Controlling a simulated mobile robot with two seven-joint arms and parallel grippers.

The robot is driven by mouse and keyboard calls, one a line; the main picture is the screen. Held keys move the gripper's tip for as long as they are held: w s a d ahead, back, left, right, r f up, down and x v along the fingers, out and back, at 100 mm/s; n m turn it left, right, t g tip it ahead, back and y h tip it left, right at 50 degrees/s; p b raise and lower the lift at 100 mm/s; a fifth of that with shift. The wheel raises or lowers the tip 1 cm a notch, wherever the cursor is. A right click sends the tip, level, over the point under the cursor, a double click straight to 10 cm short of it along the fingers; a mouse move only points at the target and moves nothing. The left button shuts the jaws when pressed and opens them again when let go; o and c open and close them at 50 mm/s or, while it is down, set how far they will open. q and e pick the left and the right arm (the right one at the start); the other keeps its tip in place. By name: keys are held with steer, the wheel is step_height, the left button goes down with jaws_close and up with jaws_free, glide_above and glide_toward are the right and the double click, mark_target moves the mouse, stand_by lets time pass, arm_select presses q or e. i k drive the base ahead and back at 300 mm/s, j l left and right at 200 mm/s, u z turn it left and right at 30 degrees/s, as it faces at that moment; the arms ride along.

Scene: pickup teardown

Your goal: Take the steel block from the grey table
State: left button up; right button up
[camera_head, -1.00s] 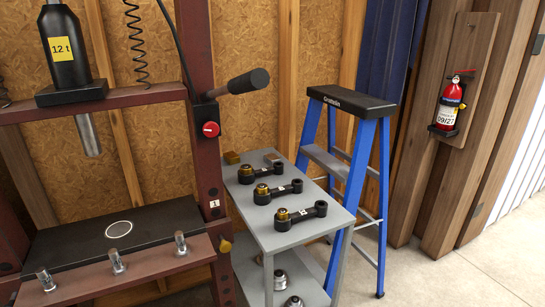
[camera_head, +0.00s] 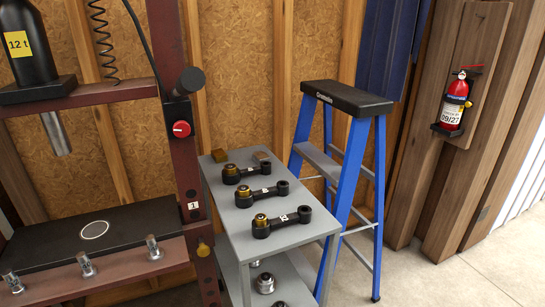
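The grey table (camera_head: 225,222) stands in the middle of the view. Neither of my grippers is in view.
Several black link arms with brass bushings (camera_head: 281,221) lie in a row on the table. Metal parts (camera_head: 265,283) sit on its lower shelf. A red press (camera_head: 178,160) stands close at the left, a blue stepladder (camera_head: 352,165) behind right. A fire extinguisher (camera_head: 454,104) hangs on the right.

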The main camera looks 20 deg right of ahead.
mark_target(258, 157)
steer(key=l, duration=0.5)
steer(key=i+l+z, duration=0.15)
steer(key=l, duration=0.8)
steer(key=i+l+z, duration=0.1)
steer(key=l, duration=0.35)
steer(key=i+l+z, duration=0.1)
steer(key=l, duration=0.4)
